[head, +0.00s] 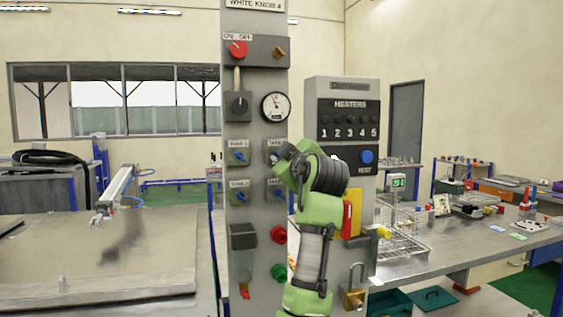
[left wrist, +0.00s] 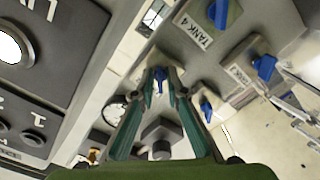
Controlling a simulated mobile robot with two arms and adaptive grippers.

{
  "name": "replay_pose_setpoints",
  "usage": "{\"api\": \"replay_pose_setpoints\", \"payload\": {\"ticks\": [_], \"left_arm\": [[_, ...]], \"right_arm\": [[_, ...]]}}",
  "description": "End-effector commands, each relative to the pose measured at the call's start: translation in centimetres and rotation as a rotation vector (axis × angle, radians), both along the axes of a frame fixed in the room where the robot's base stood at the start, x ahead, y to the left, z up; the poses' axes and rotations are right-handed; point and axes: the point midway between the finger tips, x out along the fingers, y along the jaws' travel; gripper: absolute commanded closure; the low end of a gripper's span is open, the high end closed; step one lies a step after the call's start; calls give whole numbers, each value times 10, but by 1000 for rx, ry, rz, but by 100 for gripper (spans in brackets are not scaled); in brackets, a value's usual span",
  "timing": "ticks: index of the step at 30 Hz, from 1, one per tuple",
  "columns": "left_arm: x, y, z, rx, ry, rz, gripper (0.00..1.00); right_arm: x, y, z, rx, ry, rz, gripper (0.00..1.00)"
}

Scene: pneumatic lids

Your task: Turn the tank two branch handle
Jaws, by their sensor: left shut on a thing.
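The grey control panel (head: 256,120) carries a group of blue branch handles with tank labels. The tank two branch handle is at the upper right of this group, mostly hidden behind my left gripper (head: 278,157) in the head view. In the left wrist view the blue tank two handle (left wrist: 160,76) lies between the fingertips of my left gripper (left wrist: 160,88), which is shut on it. The tank four handle (left wrist: 218,13), tank three handle (left wrist: 264,67) and tank one handle (left wrist: 207,106) are around it; the tank one handle also shows in the head view (head: 239,158). My right gripper is not in view.
A pressure gauge (head: 275,106) and a red knob (head: 238,49) are above the handles. A green knob (head: 278,272) is below. The heaters box (head: 348,112) stands close on the right, beside my arm. A metal bench (head: 460,250) extends right.

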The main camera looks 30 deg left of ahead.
Motion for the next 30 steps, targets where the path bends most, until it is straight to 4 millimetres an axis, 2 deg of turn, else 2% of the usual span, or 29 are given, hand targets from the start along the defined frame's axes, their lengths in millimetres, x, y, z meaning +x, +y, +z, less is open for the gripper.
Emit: {"api": "replay_pose_setpoints", "payload": {"ticks": [20, 21, 22, 30], "left_arm": [[-1, 0, 0, -43, -50, 1, 100], [-1, 0, 0, -43, -50, 1, 82], [-1, 0, 0, -43, -50, 1, 79], [0, 0, 0, -42, -50, 1, 79]], "right_arm": [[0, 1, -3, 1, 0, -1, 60], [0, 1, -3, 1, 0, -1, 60], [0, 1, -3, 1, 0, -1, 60], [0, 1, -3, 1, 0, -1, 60]]}}
